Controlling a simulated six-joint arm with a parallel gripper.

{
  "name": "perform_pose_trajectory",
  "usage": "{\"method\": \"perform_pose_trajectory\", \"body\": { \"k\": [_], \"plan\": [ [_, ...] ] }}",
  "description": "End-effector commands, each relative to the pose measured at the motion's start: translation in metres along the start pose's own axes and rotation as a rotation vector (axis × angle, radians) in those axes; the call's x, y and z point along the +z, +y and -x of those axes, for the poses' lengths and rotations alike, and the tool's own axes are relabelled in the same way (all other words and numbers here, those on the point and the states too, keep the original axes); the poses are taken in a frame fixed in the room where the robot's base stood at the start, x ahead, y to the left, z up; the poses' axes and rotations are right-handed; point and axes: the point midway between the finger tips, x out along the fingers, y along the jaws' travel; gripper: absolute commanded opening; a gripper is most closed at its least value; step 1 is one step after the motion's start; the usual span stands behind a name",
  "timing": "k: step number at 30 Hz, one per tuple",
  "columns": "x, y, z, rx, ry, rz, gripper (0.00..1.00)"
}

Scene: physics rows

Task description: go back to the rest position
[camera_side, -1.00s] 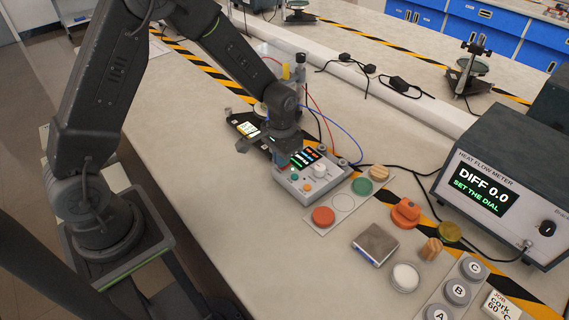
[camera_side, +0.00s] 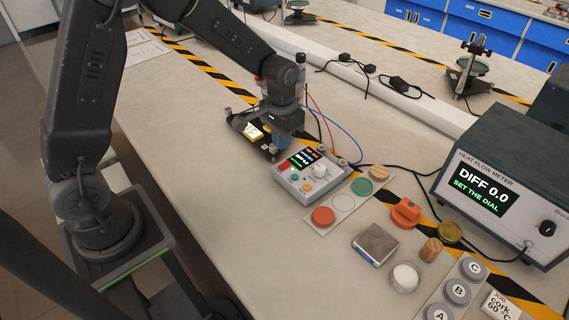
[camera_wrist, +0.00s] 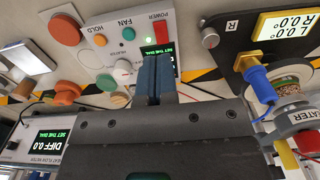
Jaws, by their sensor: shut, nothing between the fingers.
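My gripper (camera_side: 281,146) is shut and empty, with its blue fingers pressed together. In the side view it hangs at the back left edge of the grey control box (camera_side: 316,182), apparently above the bench. In the wrist view the closed fingers (camera_wrist: 154,80) point at the box's display edge, beside the red power switch (camera_wrist: 164,31). I cannot tell the exact gap between fingers and box.
A black plate with a lit yellow display (camera_side: 251,131) lies behind the gripper. Red and blue wires run nearby. The heat flow meter (camera_side: 520,170) reads DIFF 0.0, SET THE DIAL. Discs and an orange knob piece (camera_side: 405,213) lie in front. The bench at left is bare.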

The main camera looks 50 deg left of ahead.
Motion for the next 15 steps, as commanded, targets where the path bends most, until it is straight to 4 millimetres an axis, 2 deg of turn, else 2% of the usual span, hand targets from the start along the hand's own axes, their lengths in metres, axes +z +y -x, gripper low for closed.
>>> {"method": "perform_pose_trajectory", "body": {
  "k": [5, 8, 11, 15],
  "plan": [
    [0.0, 0.0, 0.001, 0.0, 0.003, 0.0, 0.0],
    [0.004, 0.001, 0.014, -0.001, 0.021, 0.0, 0.0],
    [0.015, 0.003, 0.041, -0.002, 0.064, -0.001, 0.0],
    [0.044, 0.006, 0.088, -0.004, 0.144, -0.001, 0.0]
  ]
}}
